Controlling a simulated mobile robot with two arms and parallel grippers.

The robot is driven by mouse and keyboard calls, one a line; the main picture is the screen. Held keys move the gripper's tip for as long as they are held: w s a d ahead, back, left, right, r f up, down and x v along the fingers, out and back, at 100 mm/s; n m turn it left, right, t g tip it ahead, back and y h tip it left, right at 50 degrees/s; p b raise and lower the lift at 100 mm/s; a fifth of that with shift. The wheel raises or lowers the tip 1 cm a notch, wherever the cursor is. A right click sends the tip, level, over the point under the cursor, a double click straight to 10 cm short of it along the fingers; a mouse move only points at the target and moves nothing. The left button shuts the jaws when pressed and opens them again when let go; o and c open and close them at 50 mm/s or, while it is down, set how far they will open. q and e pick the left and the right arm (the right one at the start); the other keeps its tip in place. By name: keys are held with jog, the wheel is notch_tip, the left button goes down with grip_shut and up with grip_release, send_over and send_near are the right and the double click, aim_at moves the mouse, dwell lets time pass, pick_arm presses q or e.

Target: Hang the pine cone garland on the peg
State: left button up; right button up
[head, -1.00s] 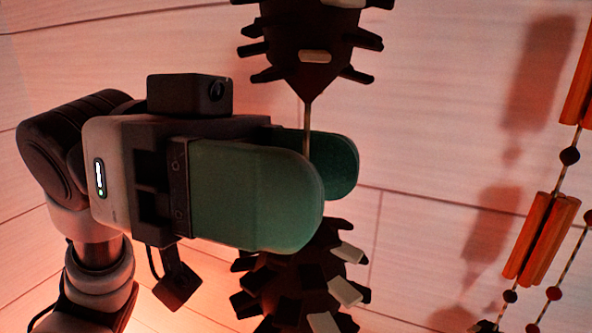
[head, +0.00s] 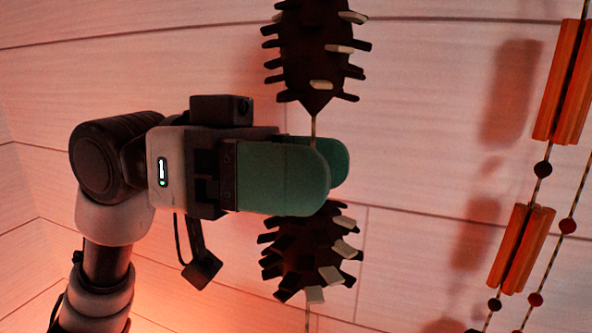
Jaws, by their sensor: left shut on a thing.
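The pine cone garland is a vertical string with dark brown cones that have pale tips. One cone (head: 313,60) hangs above my left gripper (head: 335,170), and another cone (head: 308,255) hangs below it. The gripper comes in from the left with its green fingers shut on the garland string (head: 313,128) between the two cones. The top end of the garland is cut off by the upper edge of the view. The peg is not visible. My right gripper is not in view.
A second garland of orange sticks (head: 562,85) and dark red beads (head: 568,226) hangs on the right, apart from my gripper. A pale plank wall (head: 420,120) stands behind everything. The wall between the two garlands is bare.

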pick_arm(q)
jog(key=shift+w+d+f, duration=0.1)
jog(key=shift+w+d, duration=0.1)
jog(key=shift+w, duration=0.45)
jog(key=shift+w+d, duration=0.15)
jog(key=shift+w, duration=0.45)
jog(key=shift+w+d+f, duration=0.25)
jog(key=shift+w+f, duration=0.15)
jog(key=shift+w, duration=0.25)
jog(key=o, duration=1)
